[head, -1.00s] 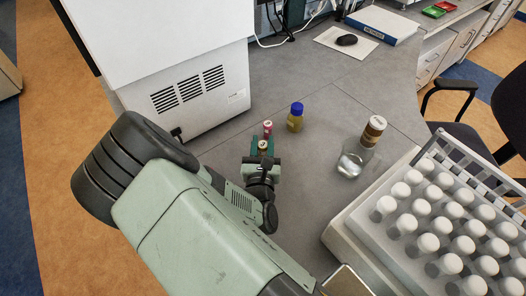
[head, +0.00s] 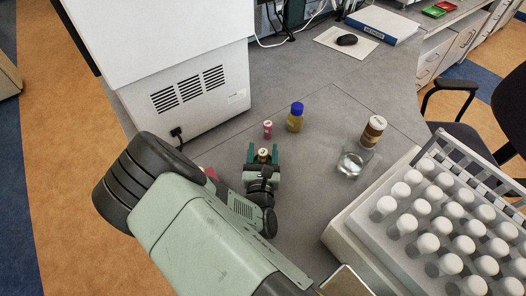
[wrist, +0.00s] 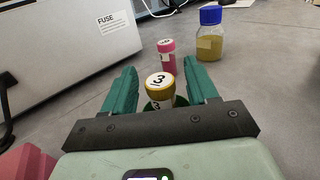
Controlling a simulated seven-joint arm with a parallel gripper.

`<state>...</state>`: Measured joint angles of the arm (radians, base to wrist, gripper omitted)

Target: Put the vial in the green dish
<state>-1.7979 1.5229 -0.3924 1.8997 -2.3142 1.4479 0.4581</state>
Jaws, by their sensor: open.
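A small vial (wrist: 160,92) with a gold cap marked "3" stands upright between my fingers in the wrist view. Its cap also shows in the head view (head: 263,152). A green rim, which looks like the green dish (wrist: 149,106), shows around its lower part; my gripper hides most of it, and I cannot tell whether the vial rests on its floor. My gripper (wrist: 161,84) is open, with a teal finger on each side of the vial and visible gaps. It also shows in the head view (head: 263,154).
A pink vial (wrist: 166,55) stands just beyond. A rack of white-capped tubes (head: 340,232) is at right, a white machine (head: 190,90) at left. A red object (wrist: 27,163) lies near left.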

